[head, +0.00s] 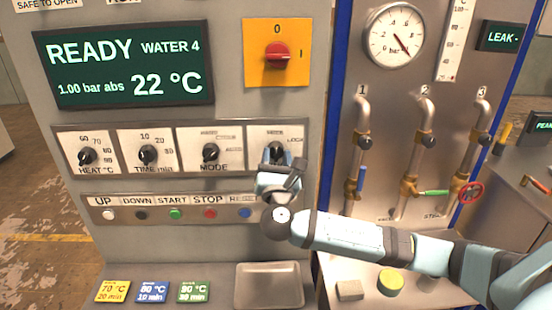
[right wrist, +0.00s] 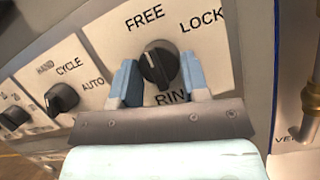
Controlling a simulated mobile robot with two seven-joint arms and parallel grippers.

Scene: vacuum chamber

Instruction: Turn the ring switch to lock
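The ring switch is a black rotary knob (right wrist: 157,66) on a white plate marked FREE, LOCK and RIN, the rest of that word being hidden. Its pale pointer mark faces up toward FREE. In the head view the knob (head: 276,147) is the rightmost of the dial row, partly covered by my right gripper (head: 276,159). In the right wrist view my right gripper (right wrist: 158,76) is open, with one blue finger on each side of the knob. A gap shows between each finger and the knob. My left gripper is not in view.
The mode knob (head: 210,152) is just left of the ring switch. A button row (head: 175,213) runs below, and a metal tray (head: 268,286) lies on the ledge. A pipe panel with a red valve wheel (head: 470,192) stands at right. The display (head: 125,67) reads READY.

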